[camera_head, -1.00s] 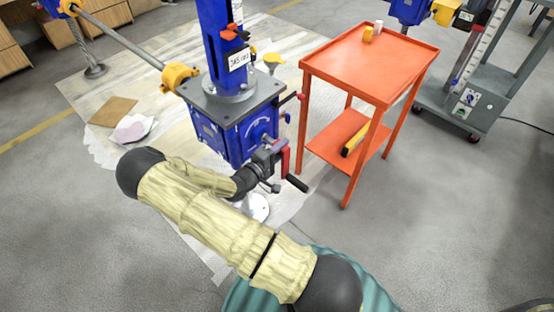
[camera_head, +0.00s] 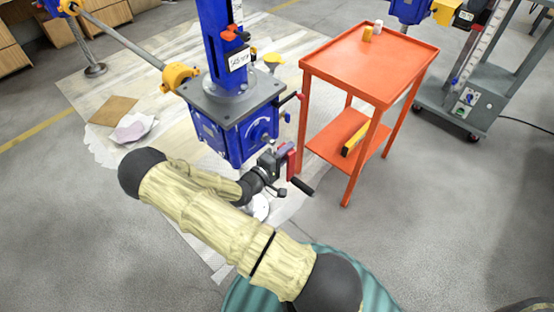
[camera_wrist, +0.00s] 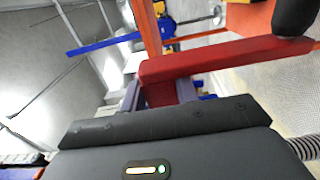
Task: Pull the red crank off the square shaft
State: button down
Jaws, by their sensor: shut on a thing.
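The red crank (camera_head: 291,162) with its black handle (camera_head: 302,186) is in my gripper (camera_head: 282,154), in front of the blue jack housing (camera_head: 222,140). In the wrist view, my gripper (camera_wrist: 158,92) is shut on the hub end of the red crank (camera_wrist: 225,60), which lies between the two grey-purple fingers. The crank's black handle (camera_wrist: 294,14) is at the upper right there. The round shaft seat (camera_head: 265,138) on the housing face shows clear of the crank in the head view. The crank appears apart from it. The square shaft itself is too small to make out.
An orange two-shelf cart (camera_head: 350,65) stands close to the right of the jack, with small items on top and a yellow-and-black thing (camera_head: 355,139) on its lower shelf. Sheeting covers the floor around the jack. Bare floor lies open at the lower right.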

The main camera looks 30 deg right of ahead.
jog(key=shift+d+r, duration=0.1)
jog(key=shift+r, duration=0.05)
jog(key=shift+s, duration=0.15)
jog(key=s, duration=0.1)
jog(key=s+d+p, duration=0.1)
jog(key=s, duration=0.1)
jog(key=s+d, duration=0.1)
jog(key=s, duration=0.1)
jog(key=shift+s, duration=0.2)
dwell(0.3)
